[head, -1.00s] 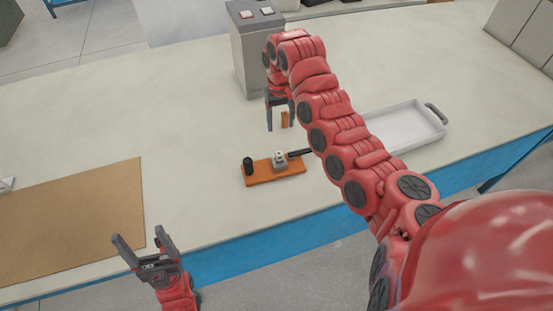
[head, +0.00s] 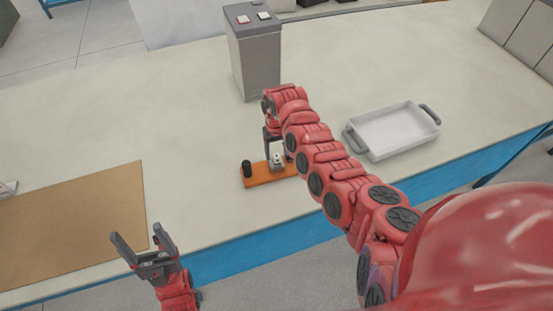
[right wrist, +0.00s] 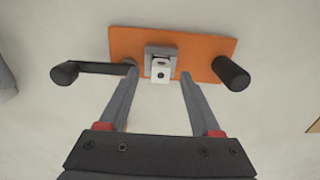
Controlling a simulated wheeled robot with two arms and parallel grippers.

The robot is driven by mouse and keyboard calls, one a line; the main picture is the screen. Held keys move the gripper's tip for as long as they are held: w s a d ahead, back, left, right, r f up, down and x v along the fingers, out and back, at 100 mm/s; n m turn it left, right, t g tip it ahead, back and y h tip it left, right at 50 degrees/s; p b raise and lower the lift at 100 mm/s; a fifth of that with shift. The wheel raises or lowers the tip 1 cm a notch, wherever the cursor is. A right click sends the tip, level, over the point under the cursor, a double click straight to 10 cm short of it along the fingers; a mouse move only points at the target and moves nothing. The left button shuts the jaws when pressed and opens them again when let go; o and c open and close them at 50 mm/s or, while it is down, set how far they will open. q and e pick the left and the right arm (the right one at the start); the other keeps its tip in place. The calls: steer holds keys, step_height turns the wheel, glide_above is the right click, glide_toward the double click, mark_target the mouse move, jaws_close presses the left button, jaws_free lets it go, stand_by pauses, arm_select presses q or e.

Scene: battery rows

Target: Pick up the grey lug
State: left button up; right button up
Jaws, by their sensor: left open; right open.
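The grey lug (head: 277,160) is a small grey block with a pale top bearing a dark hole. It sits on an orange plate (head: 256,180) on the table. In the right wrist view the lug (right wrist: 160,62) is at the middle of the orange plate (right wrist: 205,45). My right gripper (head: 273,143) is open over the plate. In the right wrist view its fingers (right wrist: 158,79) stand on either side of the lug, with gaps visible; I cannot tell their exact height.
A black knob (head: 247,169) stands on the plate's left end. A grey box (head: 255,65) stands behind, a white tray (head: 375,153) to the right, a brown mat (head: 70,220) left.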

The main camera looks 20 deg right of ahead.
mark_target(277, 162)
steer(key=shift+f, duration=1.35)
jaws_close()
